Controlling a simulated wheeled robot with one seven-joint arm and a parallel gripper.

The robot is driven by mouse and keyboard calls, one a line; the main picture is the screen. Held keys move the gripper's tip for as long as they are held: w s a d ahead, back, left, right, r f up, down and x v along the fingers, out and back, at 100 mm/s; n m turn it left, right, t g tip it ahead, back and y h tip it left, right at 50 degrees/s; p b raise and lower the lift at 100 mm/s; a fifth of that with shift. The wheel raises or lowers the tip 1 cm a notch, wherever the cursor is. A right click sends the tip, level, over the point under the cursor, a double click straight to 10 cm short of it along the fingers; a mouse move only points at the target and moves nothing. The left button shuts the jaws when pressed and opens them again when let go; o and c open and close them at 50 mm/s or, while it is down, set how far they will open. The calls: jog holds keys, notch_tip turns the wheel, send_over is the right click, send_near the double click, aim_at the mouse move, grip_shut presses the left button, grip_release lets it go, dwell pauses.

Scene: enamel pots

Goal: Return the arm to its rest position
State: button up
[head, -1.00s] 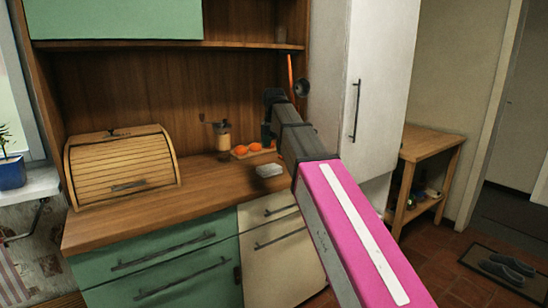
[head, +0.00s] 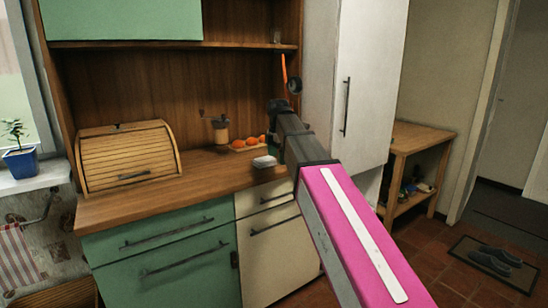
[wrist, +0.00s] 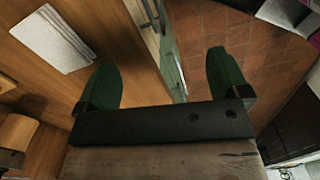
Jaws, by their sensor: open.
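My arm (head: 350,235), with a pink link and a white stripe, reaches from the lower right toward the wooden counter in the head view. Its dark far end is near the counter's back right, and the fingers cannot be made out there. In the wrist view my gripper (wrist: 163,75) has its two dark green fingers spread wide with nothing between them. Below them the counter edge and the tiled floor show.
The counter (head: 200,184) holds a wooden bread box (head: 128,158), a grinder (head: 220,130) and several orange fruits (head: 253,141). A tall white cabinet (head: 362,80) stands right of the arm, with a wooden side table (head: 420,137) beyond. The floor at right is mostly clear.

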jog(key=s+d+f+m, duration=0.5)
jog(key=s+f+m, duration=0.1)
jog(key=f, duration=0.7)
jog(key=s+d+f+m, duration=0.6)
jog(key=f+m, duration=0.3)
jog(key=f, duration=0.3)
jog(key=s+d+f+m, duration=0.6)
jog(key=f+m, duration=0.1)
jog(key=f, duration=0.6)
jog(key=shift+d+f, duration=0.15)
jog(key=shift+f, duration=0.15)
jog(key=shift+s, duration=0.1)
